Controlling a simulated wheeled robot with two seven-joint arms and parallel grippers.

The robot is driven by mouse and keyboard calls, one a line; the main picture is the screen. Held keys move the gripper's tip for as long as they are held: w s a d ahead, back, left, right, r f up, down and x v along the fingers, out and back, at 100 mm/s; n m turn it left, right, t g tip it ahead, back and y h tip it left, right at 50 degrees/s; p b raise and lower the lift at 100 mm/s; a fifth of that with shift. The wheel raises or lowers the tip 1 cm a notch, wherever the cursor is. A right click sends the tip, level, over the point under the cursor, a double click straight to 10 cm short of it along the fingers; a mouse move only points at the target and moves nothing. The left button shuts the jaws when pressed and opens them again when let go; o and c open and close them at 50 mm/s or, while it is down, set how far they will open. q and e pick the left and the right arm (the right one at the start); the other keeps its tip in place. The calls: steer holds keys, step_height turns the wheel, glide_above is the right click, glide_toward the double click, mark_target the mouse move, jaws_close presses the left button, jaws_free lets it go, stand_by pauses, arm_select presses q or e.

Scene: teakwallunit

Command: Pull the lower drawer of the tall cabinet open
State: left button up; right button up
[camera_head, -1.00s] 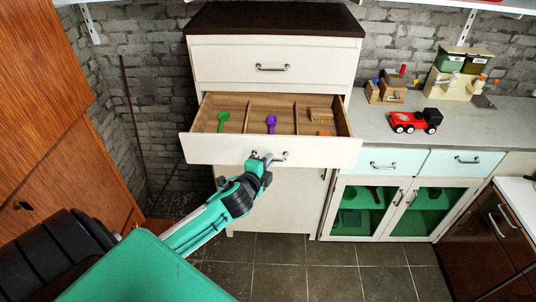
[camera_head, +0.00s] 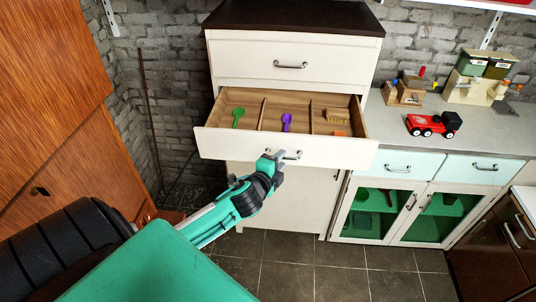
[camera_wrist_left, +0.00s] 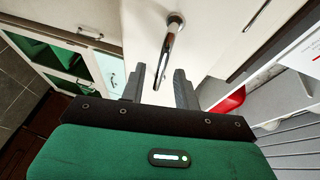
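The tall cabinet (camera_head: 295,52) is white with a dark brown top. Its lower drawer (camera_head: 225,142) stands pulled out, showing a wooden inside with compartments. Its metal handle (camera_head: 291,155) is on the drawer front; the handle also shows in the left wrist view (camera_wrist_left: 169,38). My left gripper (camera_head: 274,160) is at the handle's left part and hides some of it. In the left wrist view its two fingers (camera_wrist_left: 158,88) are apart, with the handle's near end between or just ahead of them; contact cannot be told. My right gripper is not in view.
The drawer holds a green spoon-like item (camera_head: 238,116), a purple one (camera_head: 287,121) and small yellowish pieces (camera_head: 337,115). The upper drawer (camera_head: 291,65) is shut. A counter with a red toy truck (camera_head: 433,124) stands right; a wooden cupboard (camera_head: 50,90) is at left.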

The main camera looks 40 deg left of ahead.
arm_select(q)
steer(key=b+v, duration=0.3)
steer(key=v, duration=0.9)
steer(key=shift+s, duration=0.35)
steer(key=s+a+f+n+g, duration=0.2)
steer(key=s+f+n+g, duration=0.15)
steer(key=f, duration=1.55)
steer(key=s+a+f+n+g, duration=0.1)
steer(key=s+f+n+g, duration=0.2)
steer(key=f, duration=1.7)
steer(key=s+d+f+n+g+h, duration=0.1)
steer(key=s+d+f+n+g, duration=0.1)
steer(key=s+f, duration=0.6)
steer(key=s+d+f+n+g+h, duration=0.1)
steer(key=s+d+f+g, duration=0.15)
steer(key=s+f, duration=0.45)
steer(key=s+d+f+n+g, duration=0.1)
steer(key=s+d+f+g, duration=0.1)
steer(key=s+f, duration=0.3)
steer(key=s+d+f+n+g, duration=0.1)
steer(key=s+d+f, duration=0.3)
steer(key=s, duration=0.6)
step_height(320, 180, down, 3)
steer(key=shift+s+d+r+n+g+h, duration=0.2)
steer(key=shift+s+d+n+g+h, duration=0.15)
steer(key=shift+n, duration=0.4)
